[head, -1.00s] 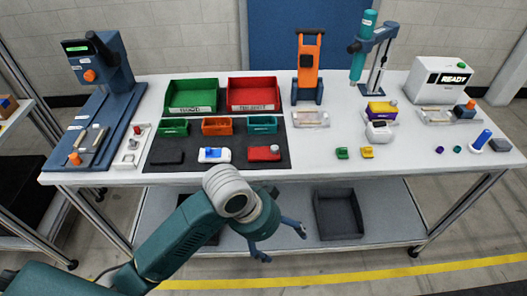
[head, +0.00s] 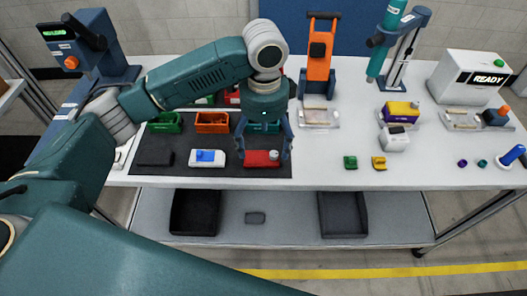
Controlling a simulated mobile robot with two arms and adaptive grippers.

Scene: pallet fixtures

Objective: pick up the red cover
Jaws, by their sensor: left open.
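The red cover (head: 258,160), a low red block with a grey knob on top, lies on the black mat (head: 222,173) near the table's front edge. My left gripper (head: 264,155) points down over it. Its two blue-grey fingers are apart, one at each side of the red cover in the picture. I cannot tell whether the fingers touch it. My right gripper is not in view.
A white piece with a blue top (head: 207,157) and a dark piece (head: 155,158) lie left of the red cover. A teal bin stands behind it. Small green (head: 350,162) and yellow (head: 379,163) pieces lie to the right, with clear table between.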

